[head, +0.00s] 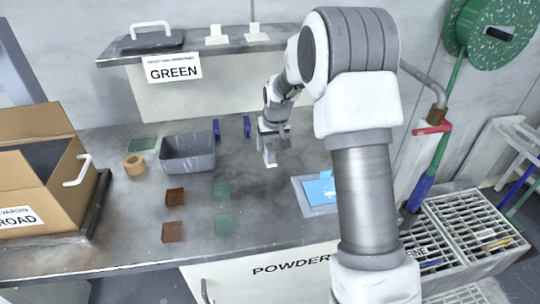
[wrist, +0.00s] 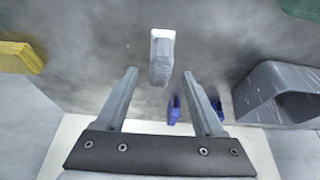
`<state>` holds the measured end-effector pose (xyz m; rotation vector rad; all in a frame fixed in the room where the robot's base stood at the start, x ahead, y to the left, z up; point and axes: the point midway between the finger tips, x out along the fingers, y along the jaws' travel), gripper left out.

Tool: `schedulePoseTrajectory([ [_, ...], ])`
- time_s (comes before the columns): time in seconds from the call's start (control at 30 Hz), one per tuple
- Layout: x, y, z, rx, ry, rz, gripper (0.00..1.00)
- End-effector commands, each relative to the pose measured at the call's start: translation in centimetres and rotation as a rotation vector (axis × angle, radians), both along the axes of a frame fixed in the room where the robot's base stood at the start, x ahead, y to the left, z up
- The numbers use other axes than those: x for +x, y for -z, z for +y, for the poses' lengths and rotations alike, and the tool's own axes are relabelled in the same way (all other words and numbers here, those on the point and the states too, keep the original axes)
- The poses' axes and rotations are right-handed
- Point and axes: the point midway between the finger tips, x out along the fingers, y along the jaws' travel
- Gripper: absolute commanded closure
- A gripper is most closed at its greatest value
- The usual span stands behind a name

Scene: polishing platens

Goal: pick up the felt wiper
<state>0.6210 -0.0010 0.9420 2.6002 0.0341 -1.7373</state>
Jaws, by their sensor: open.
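I cannot tell the exact height gap between fingertips and block. My arm comes down from the right in the head view.
A grey bin (head: 188,155) stands left of my gripper, and two blue pieces (head: 216,129) (head: 246,126) are behind. Green squares (head: 222,190) and brown squares (head: 175,197) lie in front left. A tray with a blue item (head: 320,189) is at right. A yellow block (wrist: 20,57) shows in the wrist view.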

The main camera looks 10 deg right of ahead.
Motion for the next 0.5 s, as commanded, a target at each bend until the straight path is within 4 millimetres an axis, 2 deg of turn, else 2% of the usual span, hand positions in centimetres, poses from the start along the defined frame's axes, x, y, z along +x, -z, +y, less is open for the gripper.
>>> schedulePoseTrajectory([
  [0.03,0.1,1.0,0.1,0.000,-0.001,0.002,0.30],
  [0.2,0.8,2.6,0.1,0.000,0.000,0.001,0.30],
  [0.47,0.9,2.7,0.1,0.000,0.000,-0.001,0.30],
  [0.5,0.9,2.7,0.1,0.000,0.000,-0.001,0.34],
])
